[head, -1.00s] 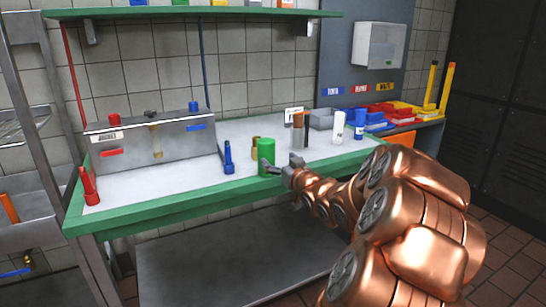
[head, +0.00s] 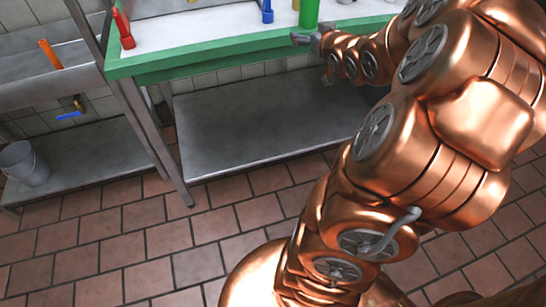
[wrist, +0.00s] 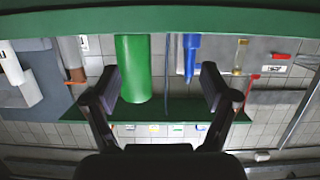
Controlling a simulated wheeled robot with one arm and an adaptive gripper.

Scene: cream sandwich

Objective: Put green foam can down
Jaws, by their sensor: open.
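The green foam can (head: 309,12) stands upright on the worktop near its green front edge, cut off by the top of the head view. It also shows in the wrist view (wrist: 133,68), where the scene appears upside down. My gripper (head: 308,40) is at the front edge of the worktop, just in front of the can. In the wrist view my gripper (wrist: 160,88) is open, with its two fingers spread wide. The can shows between the fingers, closer to the left one. I cannot tell whether a finger touches it.
A blue bottle (head: 267,11) and a red bottle (head: 123,29) stand on the worktop (head: 190,28) left of the can. A lower steel shelf (head: 260,125) is under it. A sink unit (head: 40,75) and a bucket (head: 22,163) are at left. The tiled floor (head: 130,235) is clear.

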